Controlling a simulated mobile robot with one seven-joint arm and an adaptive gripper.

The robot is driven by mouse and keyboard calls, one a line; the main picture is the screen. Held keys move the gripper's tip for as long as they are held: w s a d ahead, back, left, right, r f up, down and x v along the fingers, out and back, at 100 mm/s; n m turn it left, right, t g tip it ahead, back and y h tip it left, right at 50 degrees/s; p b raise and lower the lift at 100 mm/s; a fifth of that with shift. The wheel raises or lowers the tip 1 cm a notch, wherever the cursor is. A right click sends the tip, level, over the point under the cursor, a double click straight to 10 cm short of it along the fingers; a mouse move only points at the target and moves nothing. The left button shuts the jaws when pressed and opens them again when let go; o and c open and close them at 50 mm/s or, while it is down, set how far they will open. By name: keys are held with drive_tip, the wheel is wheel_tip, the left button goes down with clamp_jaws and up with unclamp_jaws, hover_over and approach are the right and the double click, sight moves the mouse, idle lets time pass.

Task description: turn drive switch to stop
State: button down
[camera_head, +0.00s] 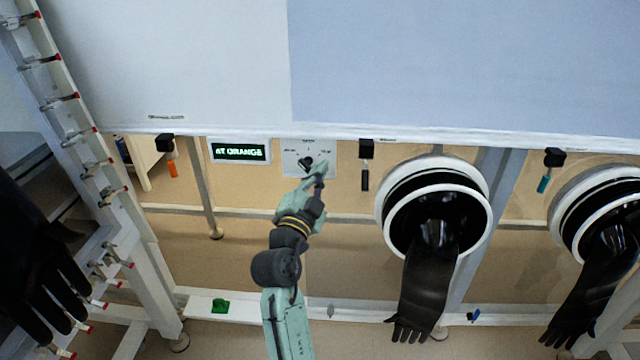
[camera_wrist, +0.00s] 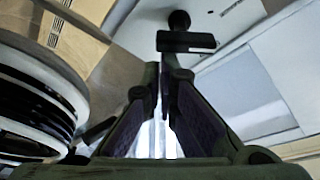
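The drive switch (camera_head: 308,160) looks like a dark knob on a small white panel (camera_head: 293,166) under the hood's front edge. The panel's lettering is too small to read. In the wrist view, a black knob with a flat bar handle (camera_wrist: 186,42) stands just beyond the fingertips. My gripper (camera_head: 320,172) is raised at the panel, overlapping its lower right part in the head view. In the wrist view, my gripper's fingers (camera_wrist: 165,72) are close together with a narrow gap and nothing held between them. Whether a fingertip touches the handle is unclear.
A display (camera_head: 239,151) left of the panel reads "AT ORANGE". A round glove port (camera_head: 384,205) with a dangling black glove (camera_head: 428,290) stands close on the right. A railed frame (camera_head: 75,110) is at left.

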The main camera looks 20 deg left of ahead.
drive_tip(key=m+b, duration=0.1)
drive_tip(key=b, duration=0.1)
drive_tip(key=f+m+b, duration=0.1)
drive_tip(key=b, duration=0.1)
drive_tip(key=shift+a+f+g+b, duration=0.15)
drive_tip(key=shift+a+g+b, duration=0.15)
drive_tip(key=shift+a, duration=0.05)
drive_tip(key=shift+s+m, duration=0.1)
drive_tip(key=shift+m, duration=0.2)
